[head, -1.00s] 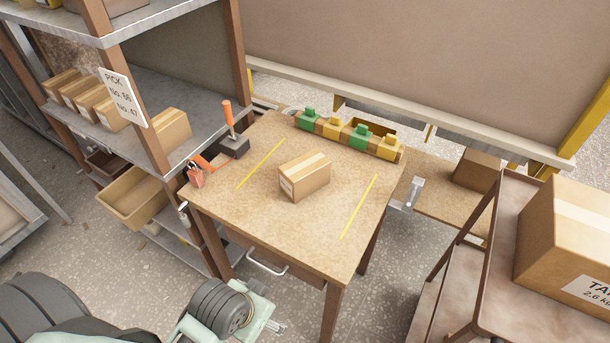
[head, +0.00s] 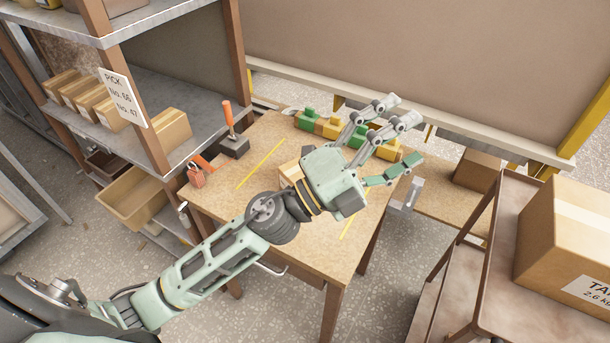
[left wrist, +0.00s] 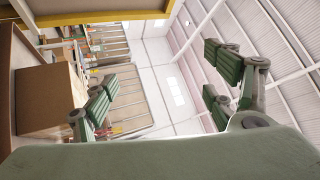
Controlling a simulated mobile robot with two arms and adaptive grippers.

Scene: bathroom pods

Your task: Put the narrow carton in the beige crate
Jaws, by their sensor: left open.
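The narrow carton (head: 288,173) is on the wooden table, mostly hidden behind my left arm in the head view. Only its left part shows. The beige crate (head: 128,198) is an open bin low at the shelving, to the left of the table. My left gripper (head: 396,138) is over the table's right side, beyond the carton in the picture, with its fingers spread and nothing between them. The left wrist view also shows its open fingers (left wrist: 165,88), pointing towards the far wall and ceiling. My right gripper is not seen.
A red padlock (head: 196,177) and an orange-handled tool (head: 231,135) are at the table's left edge. Green and yellow blocks (head: 328,127) line its back. A large taped box (head: 565,235) stands on a cart at right. Shelving with cartons rises at left.

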